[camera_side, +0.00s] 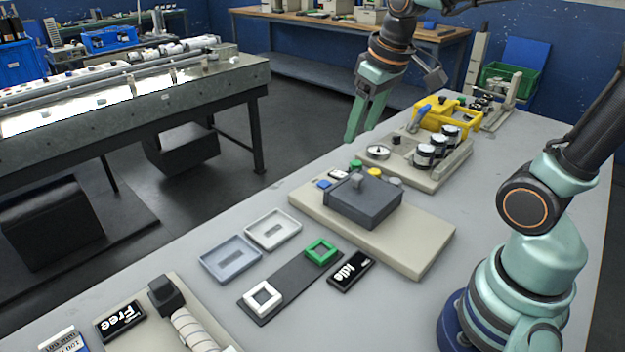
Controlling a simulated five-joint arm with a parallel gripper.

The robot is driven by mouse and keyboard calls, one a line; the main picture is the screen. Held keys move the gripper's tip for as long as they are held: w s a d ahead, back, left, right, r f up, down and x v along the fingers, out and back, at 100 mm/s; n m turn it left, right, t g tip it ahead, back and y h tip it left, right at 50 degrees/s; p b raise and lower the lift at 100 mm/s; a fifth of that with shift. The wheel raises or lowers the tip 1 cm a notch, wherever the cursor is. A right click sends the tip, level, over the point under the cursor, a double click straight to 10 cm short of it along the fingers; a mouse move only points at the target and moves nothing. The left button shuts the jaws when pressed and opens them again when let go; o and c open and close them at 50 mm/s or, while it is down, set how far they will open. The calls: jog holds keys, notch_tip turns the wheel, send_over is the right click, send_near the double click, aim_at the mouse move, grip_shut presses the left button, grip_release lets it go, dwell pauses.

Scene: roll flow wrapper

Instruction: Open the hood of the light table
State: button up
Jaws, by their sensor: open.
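The light table appears to be the beige slab (425,238) in the middle of the bench. A dark grey box-like hood (368,207) with a small grey knob (357,181) on top lies flat on it and looks closed. What is under the hood is hidden. My gripper (362,130) is open, with green fingers pointing down. It hangs in the air above and behind the hood, apart from it, and appears empty.
Coloured buttons (324,184) line the slab's far edge. In front lie two shallow trays (230,258), a dark strip with square frames (263,296), and an "Idle" sign (351,271).

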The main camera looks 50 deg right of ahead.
aim_at(357, 176)
jog(key=w+d+f+g, duration=0.3)
jog(key=w+d+f, duration=0.25)
jog(key=d, duration=0.25)
notch_tip(357, 176, down, 11)
jog(key=shift+w+d+f, duration=0.1)
jog(key=shift+d, duration=0.05)
dwell(0.3)
grip_shut()
dwell(1.3)
